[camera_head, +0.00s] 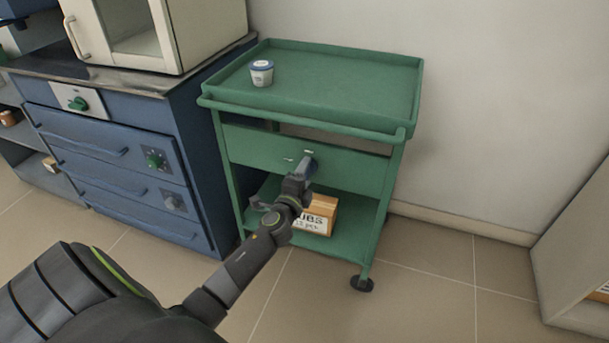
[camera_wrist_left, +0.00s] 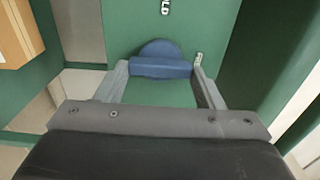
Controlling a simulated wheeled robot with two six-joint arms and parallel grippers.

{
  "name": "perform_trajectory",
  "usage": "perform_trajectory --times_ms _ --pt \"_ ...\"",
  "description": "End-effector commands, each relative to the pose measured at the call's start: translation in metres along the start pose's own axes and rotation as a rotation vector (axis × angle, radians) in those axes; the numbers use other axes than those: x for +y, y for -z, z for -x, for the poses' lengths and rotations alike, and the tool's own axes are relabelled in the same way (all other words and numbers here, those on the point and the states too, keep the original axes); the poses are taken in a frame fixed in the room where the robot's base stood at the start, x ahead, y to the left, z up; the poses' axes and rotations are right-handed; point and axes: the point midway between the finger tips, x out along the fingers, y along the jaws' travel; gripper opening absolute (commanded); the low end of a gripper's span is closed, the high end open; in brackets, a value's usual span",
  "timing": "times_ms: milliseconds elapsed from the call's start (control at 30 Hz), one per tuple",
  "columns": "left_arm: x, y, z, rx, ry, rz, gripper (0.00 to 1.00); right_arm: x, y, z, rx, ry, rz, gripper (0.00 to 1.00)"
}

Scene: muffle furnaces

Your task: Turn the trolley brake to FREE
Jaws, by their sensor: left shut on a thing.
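The green trolley (camera_head: 320,85) stands against the wall, and its front panel faces me. The brake knob is blue; in the left wrist view the knob (camera_wrist_left: 160,60) has a round base and a straight grip bar. My left gripper (camera_head: 305,170) is at this front panel, with its fingers on either side of the knob's bar. It also shows in the left wrist view (camera_wrist_left: 163,75), shut on the knob. A white label (camera_wrist_left: 165,7) with dark letters is partly cut off at the top; another small label (camera_wrist_left: 198,57) sits right of the knob. My right gripper is not in view.
A white and blue cup (camera_head: 262,73) stands on the trolley's top tray. A labelled cardboard box (camera_head: 318,215) lies on the lower shelf. A blue cabinet (camera_head: 110,150) with a furnace (camera_head: 160,35) on it stands at the left.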

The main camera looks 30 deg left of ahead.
Motion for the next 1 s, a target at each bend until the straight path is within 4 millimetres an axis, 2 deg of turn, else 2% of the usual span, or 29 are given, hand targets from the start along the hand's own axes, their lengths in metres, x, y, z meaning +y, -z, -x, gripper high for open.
perform_trajectory --times_ms 433,467,600,867,1000 --pt "0.0022 0.0000 0.0008 0.000 -0.003 -0.013 0.39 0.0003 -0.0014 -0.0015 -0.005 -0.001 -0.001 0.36" --pt "0.0022 0.0000 0.0008 0.000 -0.003 -0.013 0.64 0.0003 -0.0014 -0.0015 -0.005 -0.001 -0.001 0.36" --pt "0.0017 0.0000 0.0005 0.000 -0.003 -0.011 0.83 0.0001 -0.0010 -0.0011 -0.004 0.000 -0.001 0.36" --pt "0.0008 0.0000 0.0004 0.000 -0.001 -0.010 0.84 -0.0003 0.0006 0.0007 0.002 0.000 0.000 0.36" --pt "0.0009 0.0000 0.0065 0.000 -0.002 -0.009 0.84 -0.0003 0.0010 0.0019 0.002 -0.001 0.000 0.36"
